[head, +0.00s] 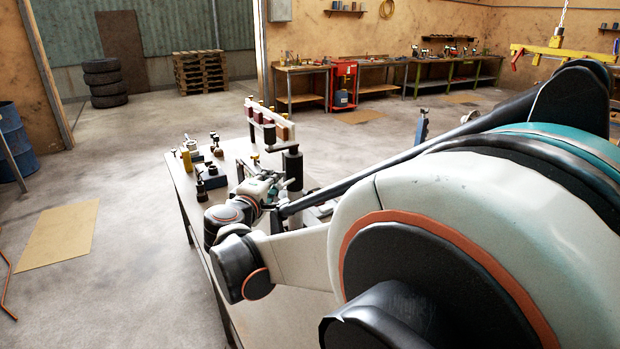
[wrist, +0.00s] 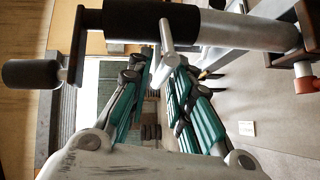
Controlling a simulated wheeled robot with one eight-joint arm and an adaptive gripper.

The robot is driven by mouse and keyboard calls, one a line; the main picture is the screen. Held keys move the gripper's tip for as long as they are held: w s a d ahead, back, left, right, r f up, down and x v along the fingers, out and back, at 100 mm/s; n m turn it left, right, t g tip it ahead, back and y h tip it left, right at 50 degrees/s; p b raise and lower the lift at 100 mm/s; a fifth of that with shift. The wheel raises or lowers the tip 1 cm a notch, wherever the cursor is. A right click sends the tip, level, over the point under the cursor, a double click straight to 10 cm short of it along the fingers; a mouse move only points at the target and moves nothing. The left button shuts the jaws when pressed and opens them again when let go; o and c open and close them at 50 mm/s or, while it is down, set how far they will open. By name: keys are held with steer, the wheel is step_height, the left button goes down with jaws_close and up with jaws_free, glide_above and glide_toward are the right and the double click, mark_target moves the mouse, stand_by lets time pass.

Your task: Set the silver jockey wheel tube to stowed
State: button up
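The silver jockey wheel tube (wrist: 243,30) lies across the top of the wrist view, with a black sleeve (wrist: 135,22) around its left part. A black crank handle (wrist: 32,73) is at its left end. A small silver lever (wrist: 167,48) hangs from the sleeve. My gripper (wrist: 163,70) has teal fingers spread apart, with the lever close to the gap between their tips. I cannot tell whether they touch it. In the head view, my gripper (head: 268,186) is beside the black upright part of the tube assembly (head: 293,162); my arm hides much of the lower area.
A rack with reddish blocks (head: 270,120) stands behind the tube. Open floor lies to the left, with a cardboard sheet (head: 60,234) and a blue drum (head: 14,140).

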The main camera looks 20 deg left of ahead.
stand_by(0.3)
steer(key=s, duration=0.7)
steer(key=shift+s+d+r, duration=0.2)
steer(key=shift+d+r, duration=0.25)
steer(key=shift+w+d, duration=0.1)
